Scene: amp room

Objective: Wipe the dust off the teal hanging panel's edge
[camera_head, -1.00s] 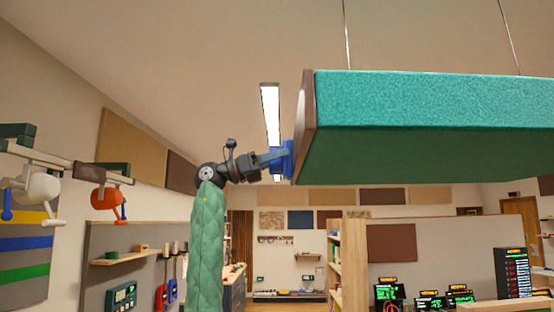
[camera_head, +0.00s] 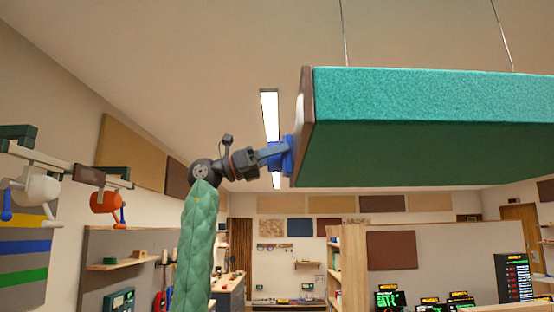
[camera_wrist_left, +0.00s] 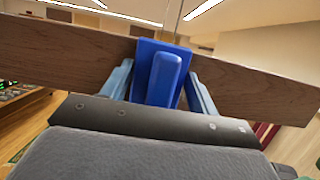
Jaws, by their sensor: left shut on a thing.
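The teal hanging panel (camera_head: 420,97) fills the upper right of the head view, with a brown wooden edge (camera_head: 306,115) on its left end. A pale patch (camera_head: 299,108) shows on this edge, above my gripper. My left gripper (camera_head: 278,154) is shut on a blue wiping block (camera_head: 288,155), at the lower part of the edge. In the left wrist view the block (camera_wrist_left: 166,76) sits between my two fingers, in front of the wooden edge (camera_wrist_left: 75,50) and seemingly against it. The face behind the block is hidden. My right gripper is out of view.
Thin wires (camera_head: 343,35) hold the panel from above. White and orange lamp-like fixtures (camera_head: 104,203) hang at the left. A wooden shelf unit (camera_head: 349,265) and lit electronic racks (camera_head: 513,277) stand below.

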